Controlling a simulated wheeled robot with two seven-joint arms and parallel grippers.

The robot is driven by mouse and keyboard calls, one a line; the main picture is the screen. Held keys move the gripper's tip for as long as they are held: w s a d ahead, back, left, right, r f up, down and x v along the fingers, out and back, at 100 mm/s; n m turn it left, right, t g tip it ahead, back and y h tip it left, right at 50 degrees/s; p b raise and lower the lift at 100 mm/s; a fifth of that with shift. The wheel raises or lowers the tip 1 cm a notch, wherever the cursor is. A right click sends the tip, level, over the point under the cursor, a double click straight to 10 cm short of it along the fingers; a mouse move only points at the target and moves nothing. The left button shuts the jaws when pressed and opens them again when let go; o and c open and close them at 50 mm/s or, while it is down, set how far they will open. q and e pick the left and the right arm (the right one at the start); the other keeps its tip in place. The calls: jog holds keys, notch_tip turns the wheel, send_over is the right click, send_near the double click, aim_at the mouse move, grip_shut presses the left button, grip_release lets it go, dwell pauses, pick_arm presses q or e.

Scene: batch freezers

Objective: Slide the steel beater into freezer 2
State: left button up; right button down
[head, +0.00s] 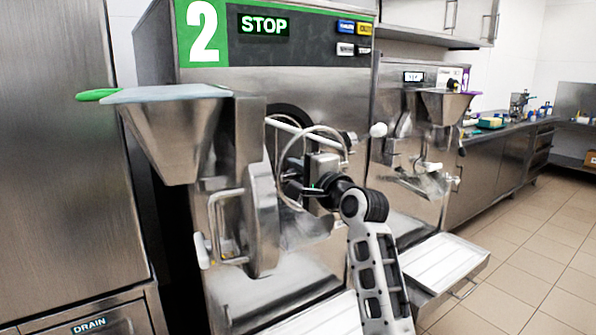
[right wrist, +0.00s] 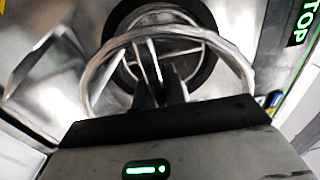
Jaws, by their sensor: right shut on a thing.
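The steel beater (head: 284,125), an open frame of pale bars and rings, is held at the mouth of freezer 2 (head: 320,85). My right gripper (head: 296,187) is shut on it, partly hidden by its rings. In the right wrist view the beater's near ring (right wrist: 100,55) arches around the gripper fingers (right wrist: 163,88). Its far part lines up with the dark-rimmed barrel opening (right wrist: 121,18) and seems to reach inside; how deep, I cannot tell. The freezer door (head: 262,215) with its hopper (head: 175,135) stands swung open to the left. My left gripper is not in view.
A second, smaller freezer (head: 420,110) stands to the right. A steel tray (head: 445,262) sticks out low in front. The tiled floor (head: 540,265) at right is clear.

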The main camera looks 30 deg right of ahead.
jog(key=shift+r, duration=0.15)
jog(key=shift+w+a+p, duration=0.15)
jog(key=shift+w+a, duration=0.05)
jog(key=shift+w, duration=1.8)
jog(key=shift+w+a+p, duration=0.15)
jog(key=shift+w, duration=1.8)
jog(key=shift+w, duration=0.15)
jog(key=shift+w, duration=1.1)
jog(key=shift+w+a+b, duration=0.15)
jog(key=shift+w+b, duration=0.4)
jog(key=shift+w, duration=0.85)
jog(key=shift+w+a+b, duration=0.1)
jog(key=shift+w+b, duration=0.4)
jog(key=shift+w, duration=0.85)
jog(key=shift+f, duration=0.55)
